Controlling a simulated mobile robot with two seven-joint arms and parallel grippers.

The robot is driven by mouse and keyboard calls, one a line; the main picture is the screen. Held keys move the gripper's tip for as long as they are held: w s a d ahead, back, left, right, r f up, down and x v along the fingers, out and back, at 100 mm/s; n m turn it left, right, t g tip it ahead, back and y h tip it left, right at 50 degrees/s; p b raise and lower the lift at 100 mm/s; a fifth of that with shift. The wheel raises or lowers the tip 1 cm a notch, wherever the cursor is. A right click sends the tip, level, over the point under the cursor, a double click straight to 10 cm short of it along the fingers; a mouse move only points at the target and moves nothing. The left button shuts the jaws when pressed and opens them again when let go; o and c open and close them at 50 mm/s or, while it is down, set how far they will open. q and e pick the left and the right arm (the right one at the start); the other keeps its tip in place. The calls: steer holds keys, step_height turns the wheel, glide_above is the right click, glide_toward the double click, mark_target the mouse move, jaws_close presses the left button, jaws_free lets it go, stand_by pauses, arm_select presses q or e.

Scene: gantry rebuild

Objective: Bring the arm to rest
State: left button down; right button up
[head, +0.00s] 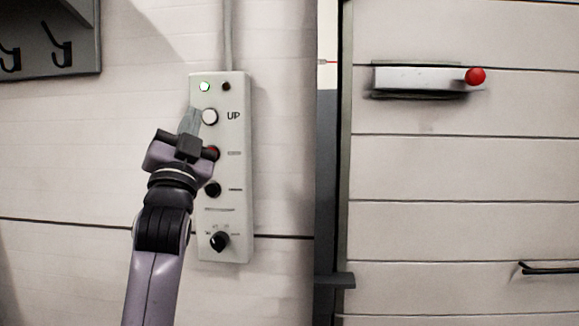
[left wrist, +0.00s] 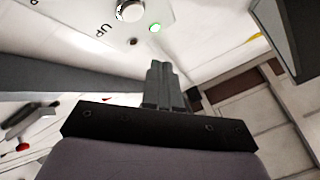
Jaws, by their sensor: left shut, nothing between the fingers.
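My left gripper (head: 190,120) is shut and empty. In the head view it is in front of the white control panel (head: 240,200), with its fingertips by the white UP button (head: 210,116). I cannot tell whether they touch it. In the left wrist view the shut fingers (left wrist: 160,75) point toward the panel's upper end, where the UP button (left wrist: 130,10) and a lit green lamp (left wrist: 155,28) show. The green lamp (head: 205,86) is lit in the head view too. My gripper partly covers a red button (head: 213,153). My right gripper is not in view.
A black button (head: 212,189) and a black rotary knob (head: 219,241) sit lower on the panel. A coat rack with dark hooks (head: 62,45) hangs at upper left. At right, a slatted door (head: 450,190) carries a handle with a red ball (head: 475,76).

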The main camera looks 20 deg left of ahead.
arm_select(q)
steer(key=w+d+f+m+g+h, duration=0.1)
steer(key=d+f+g+h, duration=0.15)
steer(key=f, duration=0.95)
steer(key=d+f+g+h+p, duration=0.1)
steer(key=d+f+g+h, duration=0.15)
steer(key=f, duration=0.85)
steer(key=w+d+f+m+g+h, duration=0.1)
steer(key=f+h, duration=0.2)
steer(key=f, duration=0.9)
steer(key=s+d+f+n+g+h, duration=0.1)
steer(key=s+d+f+g, duration=0.2)
steer(key=s+f, duration=1)
steer(key=s+d+f+n+g+h+p, duration=0.1)
steer(key=s+d+f+g, duration=0.3)
steer(key=s+f, duration=0.9)
step_height(320, 180, down, 3)
steer(key=shift+s+d+r+n+g+h, duration=0.15)
steer(key=shift+d+n+g+h, duration=0.25)
steer(key=shift+g, duration=0.8)
steer(key=shift+a, duration=0.15)
